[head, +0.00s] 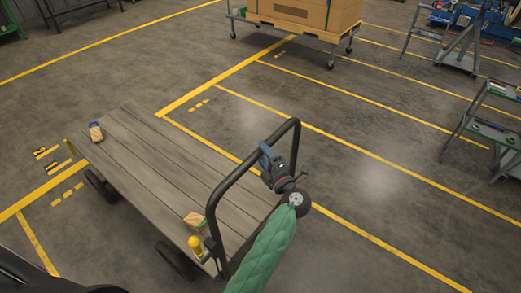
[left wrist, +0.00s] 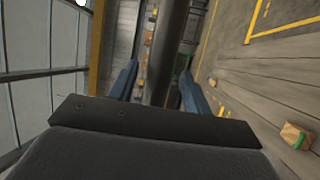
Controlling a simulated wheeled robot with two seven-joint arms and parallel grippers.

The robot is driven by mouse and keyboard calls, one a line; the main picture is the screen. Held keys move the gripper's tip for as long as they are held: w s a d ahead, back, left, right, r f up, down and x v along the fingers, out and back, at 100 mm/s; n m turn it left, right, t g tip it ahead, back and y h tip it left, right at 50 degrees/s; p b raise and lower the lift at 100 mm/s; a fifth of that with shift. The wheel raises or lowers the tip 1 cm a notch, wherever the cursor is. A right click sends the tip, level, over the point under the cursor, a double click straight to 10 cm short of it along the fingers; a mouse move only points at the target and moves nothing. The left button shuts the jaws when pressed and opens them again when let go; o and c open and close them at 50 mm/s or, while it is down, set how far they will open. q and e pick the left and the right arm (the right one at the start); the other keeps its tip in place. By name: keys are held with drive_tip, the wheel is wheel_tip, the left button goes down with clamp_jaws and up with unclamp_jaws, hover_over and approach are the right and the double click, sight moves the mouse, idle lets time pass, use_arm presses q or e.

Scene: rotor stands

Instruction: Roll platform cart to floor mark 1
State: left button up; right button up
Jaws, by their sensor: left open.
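The platform cart (head: 150,160) has a grey plank deck and a black looped handle (head: 228,185) at its near right end. My left gripper (head: 267,158), with blue fingers, is at the right-hand upright of the handle. In the left wrist view its open fingers (left wrist: 158,90) stand on both sides of a black bar (left wrist: 165,45); I cannot tell whether they touch it. Yellow floor marks (head: 61,166) lie left of the cart and others (head: 198,105) lie beyond it; I cannot tell which is mark 1. My right gripper is not in view.
Small wooden blocks lie on the deck, one at the far end (head: 96,133) and one near the handle (head: 194,221). A yellow knob (head: 195,243) shows at the deck's near edge. A cart with a large carton (head: 305,15) stands behind. Grey stands (head: 480,130) are right. The marked floor between is clear.

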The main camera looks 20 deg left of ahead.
use_arm(q)
drive_tip(key=shift+x, duration=0.9)
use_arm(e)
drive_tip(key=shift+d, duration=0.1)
